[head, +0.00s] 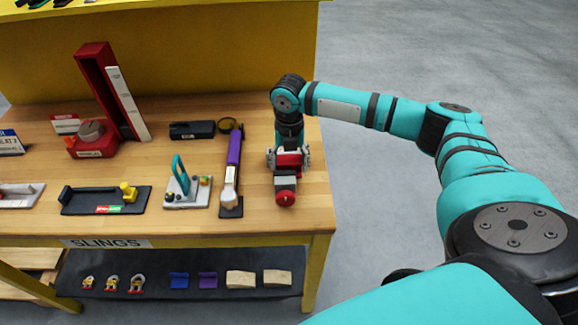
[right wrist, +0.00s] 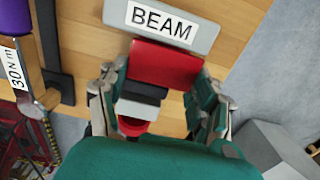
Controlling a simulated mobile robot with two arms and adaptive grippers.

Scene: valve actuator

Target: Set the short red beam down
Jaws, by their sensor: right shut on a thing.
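My right gripper (head: 288,158) points down over the right end of the wooden bench and is shut on the short red beam (head: 290,160). In the right wrist view the red beam (right wrist: 165,63) shows between the two fingers (right wrist: 158,98). Black and light grey parts and a rounded red end (head: 286,197) show on the near side of it. A grey plate labelled BEAM (right wrist: 162,22) lies just beyond the red beam. I cannot tell whether the beam touches the bench top. My left gripper is out of view.
A purple-handled torque wrench (head: 234,150) lies on a dark mat just left of the gripper. A grey plate fixture with a teal lever (head: 181,172) is farther left. The bench's right edge (head: 328,195) is close, with open floor beyond.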

